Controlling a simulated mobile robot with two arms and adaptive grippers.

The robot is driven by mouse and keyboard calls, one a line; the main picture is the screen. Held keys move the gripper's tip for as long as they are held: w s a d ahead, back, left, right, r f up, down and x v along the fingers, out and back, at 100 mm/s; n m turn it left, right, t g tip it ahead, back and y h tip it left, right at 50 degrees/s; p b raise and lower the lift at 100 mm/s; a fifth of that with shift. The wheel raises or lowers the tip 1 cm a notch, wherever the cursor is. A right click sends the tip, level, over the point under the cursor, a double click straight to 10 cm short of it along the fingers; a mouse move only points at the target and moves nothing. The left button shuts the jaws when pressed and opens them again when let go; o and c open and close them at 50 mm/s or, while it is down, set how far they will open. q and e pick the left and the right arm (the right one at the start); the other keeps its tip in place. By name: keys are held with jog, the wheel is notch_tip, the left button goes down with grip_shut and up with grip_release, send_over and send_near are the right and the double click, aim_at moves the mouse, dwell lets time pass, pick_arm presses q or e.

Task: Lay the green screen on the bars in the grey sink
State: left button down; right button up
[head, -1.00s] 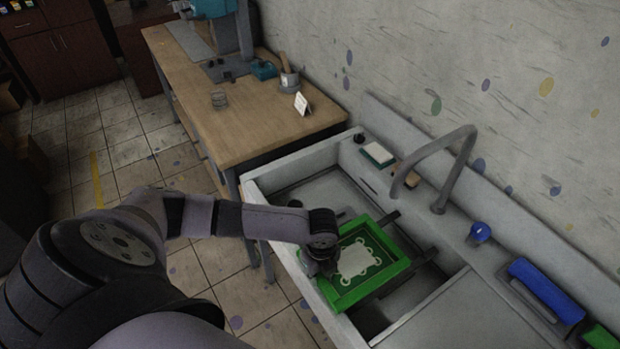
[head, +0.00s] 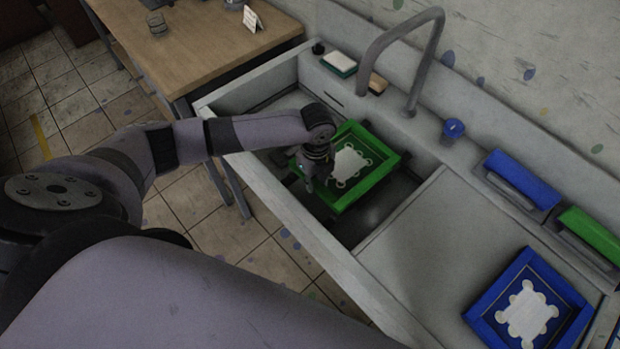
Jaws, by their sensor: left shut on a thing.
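The green screen (head: 377,178), a green frame with a pale mesh pattern in its middle, is inside the grey sink (head: 262,196) below the tap. It looks nearly level, at about the height of the dark bars (head: 408,172). The bars are mostly hidden under it, and I cannot tell whether it rests on them. My left gripper (head: 312,180) is shut on the left side of the green screen. The fingertips are partly hidden by the wrist. My right gripper is not in view.
A grey tap (head: 425,60) arches over the sink's back edge. A blue screen (head: 480,315) lies on the drainboard (head: 420,235) at the right. Blue (head: 520,180) and green (head: 590,235) handled tools lie along the back. A wooden table (head: 190,60) adjoins the sink's left end.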

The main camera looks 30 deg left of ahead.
pick_arm(q)
jog(key=shift+w+d+f+b, duration=0.3)
jog(key=shift+w+f+b, duration=0.55)
jog(key=shift+b, duration=0.3)
jog(key=shift+s+f, duration=0.15)
jog(key=shift+f, duration=0.7)
jog(key=shift+f, duration=0.25)
jog(key=c, duration=1.3)
grip_release()
jog(key=shift+c, duration=0.2)
jog(key=shift+a, duration=0.1)
